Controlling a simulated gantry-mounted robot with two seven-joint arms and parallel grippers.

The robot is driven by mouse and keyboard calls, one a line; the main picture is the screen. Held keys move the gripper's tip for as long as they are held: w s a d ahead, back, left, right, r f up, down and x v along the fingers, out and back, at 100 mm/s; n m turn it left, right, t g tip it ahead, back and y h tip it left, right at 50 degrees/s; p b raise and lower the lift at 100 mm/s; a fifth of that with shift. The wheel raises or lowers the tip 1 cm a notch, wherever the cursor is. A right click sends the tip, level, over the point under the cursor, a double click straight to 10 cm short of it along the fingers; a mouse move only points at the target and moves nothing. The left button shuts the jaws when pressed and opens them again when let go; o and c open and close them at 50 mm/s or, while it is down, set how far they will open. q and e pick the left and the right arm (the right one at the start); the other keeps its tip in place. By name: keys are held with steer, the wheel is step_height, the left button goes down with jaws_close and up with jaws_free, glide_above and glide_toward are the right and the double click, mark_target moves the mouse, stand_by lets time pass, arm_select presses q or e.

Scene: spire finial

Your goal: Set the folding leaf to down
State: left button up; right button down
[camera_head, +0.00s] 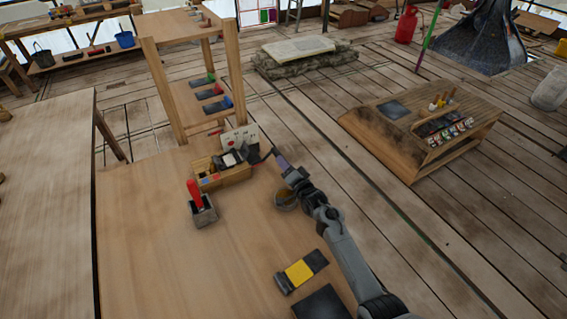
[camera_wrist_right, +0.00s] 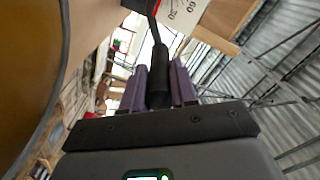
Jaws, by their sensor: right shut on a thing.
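My right gripper (camera_head: 278,158) reaches to the right end of a small wooden box (camera_head: 225,178) on the table's far edge. In the right wrist view its purple fingers (camera_wrist_right: 159,85) are shut on a black handle (camera_wrist_right: 158,72). A thin black rod runs up from the handle to a dark block (camera_wrist_right: 140,5) at the top. A white card (camera_head: 240,138) with markings stands behind the box; its numbers show in the right wrist view (camera_wrist_right: 188,18). I cannot tell for certain which part is the folding leaf, or its angle. My left gripper is out of view.
A grey holder with a red handle (camera_head: 194,195) stands left of the box. A round tin (camera_head: 286,200) sits beneath my right wrist. A yellow and black block (camera_head: 300,272) and a dark pad (camera_head: 321,304) lie nearer. A wooden shelf (camera_head: 160,90) rises behind.

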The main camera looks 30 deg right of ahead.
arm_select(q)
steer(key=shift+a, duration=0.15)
arm_select(e)
steer(key=shift+f, duration=0.25)
steer(key=c, duration=0.9)
jaws_free()
steer(key=shift+r, duration=0.1)
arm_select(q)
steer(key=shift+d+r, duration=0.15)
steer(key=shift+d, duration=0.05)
arm_select(e)
steer(key=shift+s, duration=0.5)
arm_select(q)
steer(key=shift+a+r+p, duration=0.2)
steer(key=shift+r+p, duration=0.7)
steer(key=shift+p, duration=0.2)
arm_select(e)
steer(key=s, duration=0.6)
steer(key=s+a, duration=0.1)
steer(key=s, duration=0.2)
steer(key=shift+s, duration=0.4)
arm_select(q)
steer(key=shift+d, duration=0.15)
